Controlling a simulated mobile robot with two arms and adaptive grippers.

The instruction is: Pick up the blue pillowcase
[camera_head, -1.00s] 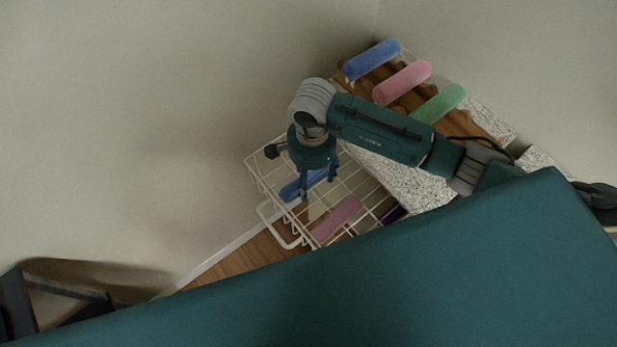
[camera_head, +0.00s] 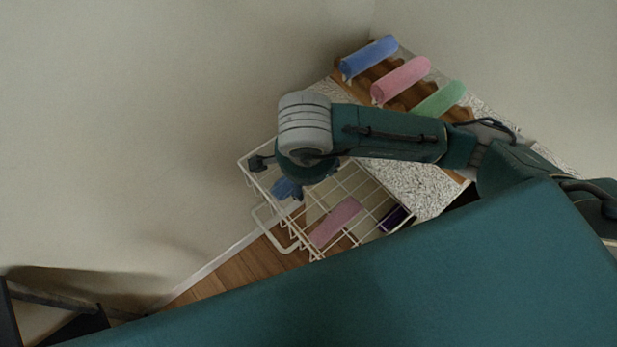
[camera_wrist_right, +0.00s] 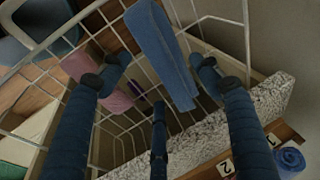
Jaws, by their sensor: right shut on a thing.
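The blue pillowcase (camera_wrist_right: 160,50) is a long folded blue cloth between the fingers of my right gripper (camera_wrist_right: 158,68) in the right wrist view. My right gripper is shut on it. In the head view a part of the blue pillowcase (camera_head: 286,189) shows below my right gripper (camera_head: 303,180), at the left end of the white wire basket (camera_head: 268,218). My wrist hides the rest of it and most of the fingers. I cannot tell whether the cloth still touches the basket. My left gripper is not in view.
A pink folded cloth (camera_head: 335,222) and a dark purple one (camera_head: 393,218) lie in the basket. Blue (camera_head: 369,56), pink (camera_head: 402,79) and green (camera_head: 440,98) rolled towels lie on the wooden rack behind. The wall is close on the left.

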